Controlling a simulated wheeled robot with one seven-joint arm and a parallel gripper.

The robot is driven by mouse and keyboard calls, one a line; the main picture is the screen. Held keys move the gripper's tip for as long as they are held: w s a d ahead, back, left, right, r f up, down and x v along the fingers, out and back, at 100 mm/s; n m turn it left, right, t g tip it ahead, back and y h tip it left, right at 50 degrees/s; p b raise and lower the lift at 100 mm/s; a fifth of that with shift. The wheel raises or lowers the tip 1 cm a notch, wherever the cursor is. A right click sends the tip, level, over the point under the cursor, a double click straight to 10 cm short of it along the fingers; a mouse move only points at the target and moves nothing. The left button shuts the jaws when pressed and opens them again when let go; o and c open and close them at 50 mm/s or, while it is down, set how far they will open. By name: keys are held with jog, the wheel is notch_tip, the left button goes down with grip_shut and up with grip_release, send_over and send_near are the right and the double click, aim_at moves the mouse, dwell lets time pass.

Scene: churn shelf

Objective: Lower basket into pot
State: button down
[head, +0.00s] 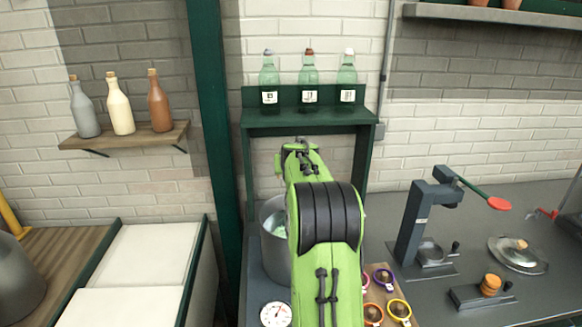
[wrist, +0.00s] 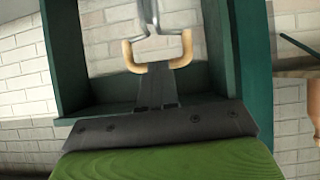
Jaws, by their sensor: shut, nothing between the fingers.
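The grey metal pot (head: 272,235) stands on the counter below the green bottle rack. My arm hides its right part, and something pale green shows inside it. My gripper (head: 299,143) is above and beyond the pot, in front of the rack's open frame. In the wrist view my gripper (wrist: 157,90) is shut, its dark fingers close together. A tan U-shaped handle (wrist: 153,66) with metal rods is right at the fingertips; I cannot tell whether they touch. It may belong to the basket, whose body I cannot make out.
The dark green rack (head: 308,116) holds three bottles close to my gripper. A dial (head: 275,314) and coloured rings (head: 384,276) lie near the pot. A press stand (head: 415,225) stands to the right. Pale counter lids (head: 140,255) are to the left.

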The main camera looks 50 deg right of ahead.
jog(key=shift+r, duration=0.2)
jog(key=r, duration=0.1)
jog(key=r+p, duration=0.2)
jog(key=shift+w+a+r, duration=0.1)
jog(key=shift+a+r, duration=0.1)
jog(key=shift+a, duration=0.05)
jog(key=b+v, duration=0.1)
jog(key=v, duration=0.9)
jog(key=shift+s+r, duration=0.15)
jog(key=shift+s, duration=0.25)
